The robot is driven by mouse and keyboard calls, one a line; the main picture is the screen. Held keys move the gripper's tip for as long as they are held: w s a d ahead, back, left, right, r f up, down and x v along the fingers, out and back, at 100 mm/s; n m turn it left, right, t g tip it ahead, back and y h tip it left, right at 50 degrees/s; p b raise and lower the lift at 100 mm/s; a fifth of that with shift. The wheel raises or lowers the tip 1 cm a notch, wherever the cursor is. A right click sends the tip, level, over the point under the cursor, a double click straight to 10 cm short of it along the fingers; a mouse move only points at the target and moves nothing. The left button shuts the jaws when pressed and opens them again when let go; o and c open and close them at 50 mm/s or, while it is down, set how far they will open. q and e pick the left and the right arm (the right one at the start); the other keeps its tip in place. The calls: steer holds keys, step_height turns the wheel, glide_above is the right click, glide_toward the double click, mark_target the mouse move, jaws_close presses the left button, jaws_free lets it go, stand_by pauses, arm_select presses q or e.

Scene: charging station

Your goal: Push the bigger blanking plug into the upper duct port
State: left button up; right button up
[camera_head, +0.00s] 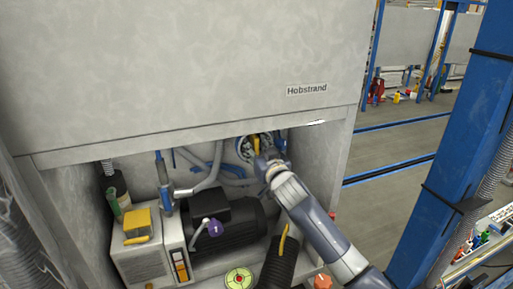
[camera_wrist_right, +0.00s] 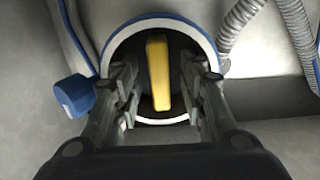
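The upper duct port (camera_wrist_right: 205,50) is a pale round opening with a blue outer rim in the wrist view; its rim also shows in the head view (camera_head: 241,150). A dark round plug with an upright yellow grip (camera_wrist_right: 158,75) sits at its mouth; how deep it is seated I cannot tell. The yellow grip also shows in the head view (camera_head: 256,143). My right gripper (camera_wrist_right: 163,98) is open, one finger on each side of the grip, with gaps between. In the head view my right gripper (camera_head: 266,160) partly hides the port. My left gripper is not in view.
Blue-and-grey hoses (camera_head: 205,165) run beside the port inside the cabinet. The cabinet's right wall (camera_head: 322,160) is close to my arm.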

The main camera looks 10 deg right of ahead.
steer(key=shift+f, duration=0.1)
steer(key=shift+s+d, duration=0.15)
steer(key=shift+s, duration=0.45)
steer(key=s+d, duration=0.2)
steer(key=s, duration=0.8)
steer(key=shift+s, duration=0.3)
